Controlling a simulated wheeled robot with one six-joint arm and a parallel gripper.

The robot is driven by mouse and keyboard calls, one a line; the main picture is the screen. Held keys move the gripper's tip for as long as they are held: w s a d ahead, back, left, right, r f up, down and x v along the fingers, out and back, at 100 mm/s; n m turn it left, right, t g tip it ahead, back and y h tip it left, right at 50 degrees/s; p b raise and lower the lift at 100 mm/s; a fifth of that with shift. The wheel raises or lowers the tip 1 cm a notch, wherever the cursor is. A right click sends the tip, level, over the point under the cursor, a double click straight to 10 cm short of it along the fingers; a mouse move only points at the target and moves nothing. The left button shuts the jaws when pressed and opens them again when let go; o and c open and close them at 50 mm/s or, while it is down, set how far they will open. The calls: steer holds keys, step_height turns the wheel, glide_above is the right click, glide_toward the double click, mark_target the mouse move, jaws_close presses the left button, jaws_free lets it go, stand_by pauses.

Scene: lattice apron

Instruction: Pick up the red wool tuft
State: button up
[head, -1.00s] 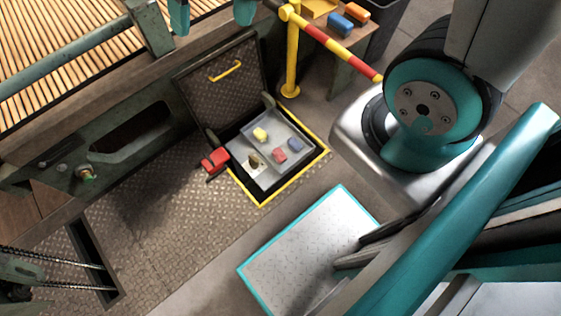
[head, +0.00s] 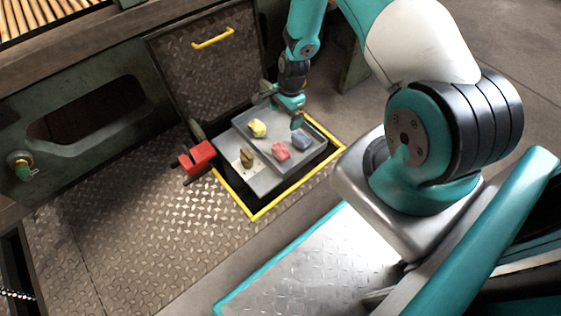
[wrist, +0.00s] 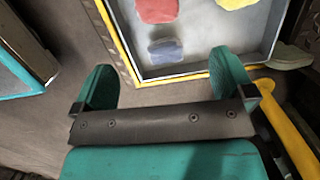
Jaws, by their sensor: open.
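A yellow tuft (head: 257,128) lies farther back. My gripper (head: 290,107) is at the tray's back right side in the head view. In the wrist view its two teal fingers (wrist: 165,68) are spread wide with nothing between them. There the red tuft (wrist: 157,9) is at the top edge, partly cut off, beyond the blue tuft (wrist: 166,48).
The tray sits in a yellow-edged floor opening (head: 253,214). A raised hatch lid (head: 205,75) with a yellow handle stands behind it. A red block-like part (head: 197,157) is at the left edge. Patterned metal floor (head: 130,230) lies clear to the left.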

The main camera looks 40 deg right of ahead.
mark_target(281, 148)
steer(key=f+b, duration=0.2)
steer(key=f, duration=0.2)
steer(key=a+f+b, duration=0.1)
steer(key=f+b, duration=0.1)
steer(key=f, duration=0.2)
steer(key=f+b, duration=0.3)
steer(key=f, duration=0.2)
steer(key=shift+a, duration=0.3)
steer(key=f+b, duration=0.4)
steer(key=f, duration=0.1)
steer(key=shift+s+a+f, duration=0.1)
steer(key=shift+s+a, duration=0.15)
steer(key=shift+c, duration=0.2)
steer(key=c, duration=0.6)
